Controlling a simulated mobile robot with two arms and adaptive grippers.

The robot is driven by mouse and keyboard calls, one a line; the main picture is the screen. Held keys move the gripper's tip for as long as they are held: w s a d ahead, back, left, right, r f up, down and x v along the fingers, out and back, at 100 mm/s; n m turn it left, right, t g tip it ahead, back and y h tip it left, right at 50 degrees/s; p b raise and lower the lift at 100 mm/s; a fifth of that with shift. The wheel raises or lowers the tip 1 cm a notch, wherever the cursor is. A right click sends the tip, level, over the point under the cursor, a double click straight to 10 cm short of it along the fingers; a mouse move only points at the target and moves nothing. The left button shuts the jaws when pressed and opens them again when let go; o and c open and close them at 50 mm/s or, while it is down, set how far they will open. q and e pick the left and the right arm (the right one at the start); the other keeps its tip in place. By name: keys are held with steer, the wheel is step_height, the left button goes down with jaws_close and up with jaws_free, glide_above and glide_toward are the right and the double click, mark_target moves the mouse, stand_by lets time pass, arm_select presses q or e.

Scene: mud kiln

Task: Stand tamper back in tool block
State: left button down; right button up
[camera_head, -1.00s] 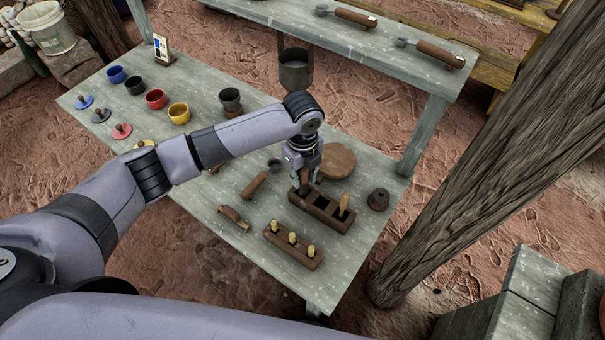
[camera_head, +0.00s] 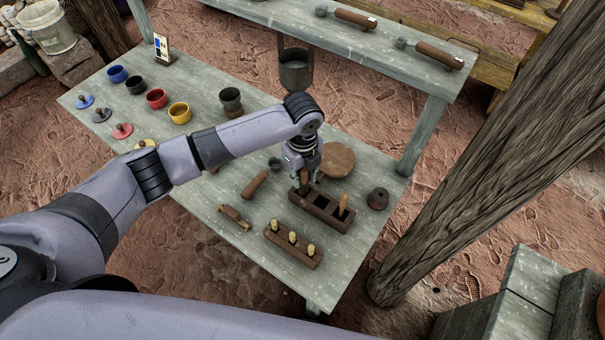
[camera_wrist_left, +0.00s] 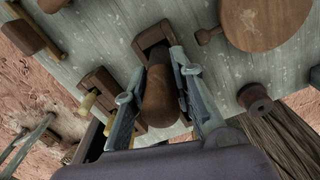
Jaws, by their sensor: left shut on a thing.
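The wooden tool block (camera_head: 322,217) stands on the grey table with several compartments in a row. My left gripper (camera_head: 304,184) points down over the block's left end. In the left wrist view its two fingers (camera_wrist_left: 177,95) are closed around the brown rounded handle of the tamper (camera_wrist_left: 160,98). The tamper is roughly upright, at the end compartment of the block (camera_wrist_left: 150,36). Its lower end is hidden, so I cannot tell how deep it sits. My right gripper is out of view.
A small rack with several pale pegs (camera_head: 293,257) stands in front of the block. A round wooden board (camera_head: 337,160) lies behind and a dark brown knob-like piece (camera_head: 378,199) to the right. A wooden roller (camera_head: 255,184) lies left. Coloured cups stand at the table's far left.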

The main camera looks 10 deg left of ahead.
arm_select(q)
steer(key=shift+f, duration=0.15)
steer(key=shift+f+b, duration=0.55)
steer(key=shift+f, duration=0.7)
steer(key=c, duration=1.3)
jaws_free()
steer(key=shift+o, duration=0.4)
steer(key=o, duration=0.5)
steer(key=shift+r, duration=0.1)
steer(key=shift+r+p, duration=2.95)
steer(key=shift+p, duration=0.05)
